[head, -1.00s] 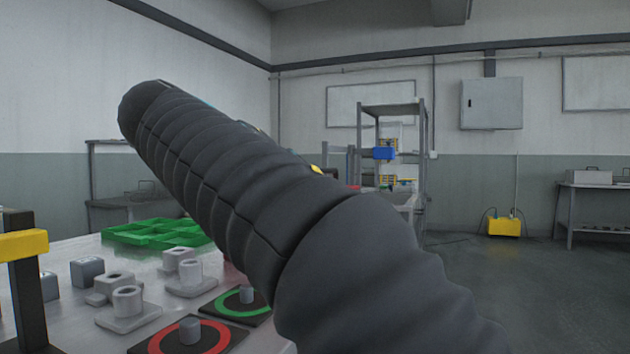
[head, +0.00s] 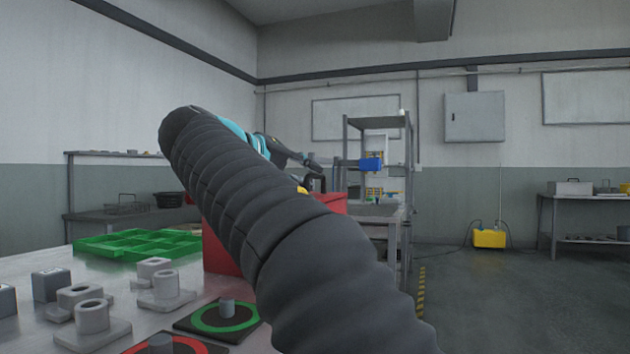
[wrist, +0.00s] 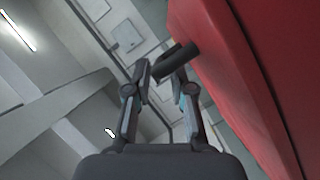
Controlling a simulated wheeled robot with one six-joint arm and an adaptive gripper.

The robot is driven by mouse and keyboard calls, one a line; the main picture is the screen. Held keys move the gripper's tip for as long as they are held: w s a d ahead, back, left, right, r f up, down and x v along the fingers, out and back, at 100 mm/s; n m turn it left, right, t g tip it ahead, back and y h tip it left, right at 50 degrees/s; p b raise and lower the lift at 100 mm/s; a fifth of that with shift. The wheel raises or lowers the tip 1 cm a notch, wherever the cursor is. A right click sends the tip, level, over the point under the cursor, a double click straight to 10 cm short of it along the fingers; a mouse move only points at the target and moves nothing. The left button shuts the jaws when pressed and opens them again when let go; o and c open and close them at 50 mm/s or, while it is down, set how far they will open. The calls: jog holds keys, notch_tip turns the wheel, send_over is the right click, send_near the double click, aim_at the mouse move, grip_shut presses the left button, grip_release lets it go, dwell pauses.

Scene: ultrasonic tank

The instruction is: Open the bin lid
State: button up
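The red bin (head: 222,252) stands at the back right of the table, partly hidden by my arm. Its red lid (head: 333,203) shows right of my arm and looks down on the bin, though most of it is hidden. A black handle (head: 316,182) stands up from the lid. My gripper (head: 325,161) is just above the handle in the head view. In the wrist view my gripper (wrist: 162,76) has its two fingers parted, with the dark handle (wrist: 177,62) at the fingertips. I cannot see firm contact. The red bin (wrist: 245,75) fills the right side there.
A green divided tray (head: 135,245) lies left of the bin. Several grey fixtures (head: 92,318) and a green-ringed pad (head: 222,316) are at the front of the table. A grey shelf rack (head: 377,118) stands behind. The floor to the right is open.

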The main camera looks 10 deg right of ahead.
jog(key=shift+x, duration=1.45)
grip_shut()
jog(key=shift+s, duration=0.1)
